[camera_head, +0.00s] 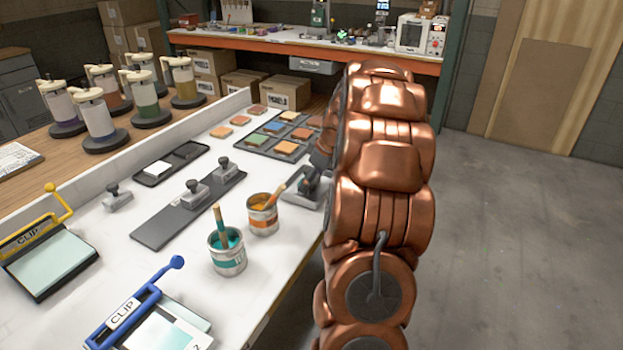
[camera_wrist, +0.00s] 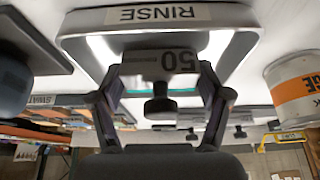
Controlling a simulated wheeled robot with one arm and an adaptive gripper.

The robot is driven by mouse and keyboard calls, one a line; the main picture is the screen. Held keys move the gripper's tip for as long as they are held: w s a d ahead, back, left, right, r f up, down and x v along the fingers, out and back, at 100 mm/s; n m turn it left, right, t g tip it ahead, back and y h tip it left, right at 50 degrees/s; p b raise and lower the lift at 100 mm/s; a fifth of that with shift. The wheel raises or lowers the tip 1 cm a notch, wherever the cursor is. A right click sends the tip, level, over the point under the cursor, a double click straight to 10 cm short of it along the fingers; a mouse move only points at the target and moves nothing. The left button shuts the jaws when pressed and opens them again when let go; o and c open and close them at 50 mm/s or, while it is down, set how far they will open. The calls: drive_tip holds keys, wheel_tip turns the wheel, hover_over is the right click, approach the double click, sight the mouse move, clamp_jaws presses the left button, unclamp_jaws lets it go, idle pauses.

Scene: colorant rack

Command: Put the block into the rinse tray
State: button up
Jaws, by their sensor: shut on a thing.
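The block (camera_wrist: 143,62), a grey piece marked 50 with a black knob (camera_wrist: 160,108), is between the fingers of my gripper (camera_wrist: 161,88) in the wrist view, which looks inverted. My gripper is shut on it. The rinse tray (camera_wrist: 245,17), grey with a RINSE label, frames the block in that view. Whether the block touches the tray floor, I cannot tell. In the head view the rinse tray (camera_head: 301,198) lies at the table's right edge, partly hidden by my copper arm. My gripper is mostly hidden there.
An orange paint can (camera_head: 262,217) and a teal paint can (camera_head: 228,256) stand close to the rinse tray. Similar knobbed blocks (camera_head: 118,198) sit on the table and on a dark board (camera_head: 160,235). A colour swatch tray (camera_head: 262,144) lies behind.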

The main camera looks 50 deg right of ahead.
drive_tip(key=shift+f, duration=0.2)
drive_tip(key=o, duration=1.6)
drive_tip(key=shift+c, duration=0.2)
drive_tip(key=shift+r, duration=0.1)
drive_tip(key=shift+s+d+r, duration=0.1)
drive_tip(key=shift+r, duration=0.3)
drive_tip(key=b+v, duration=0.2)
drive_tip(key=v, duration=0.9)
drive_tip(key=shift+r, duration=0.2)
drive_tip(key=shift+s, duration=0.1)
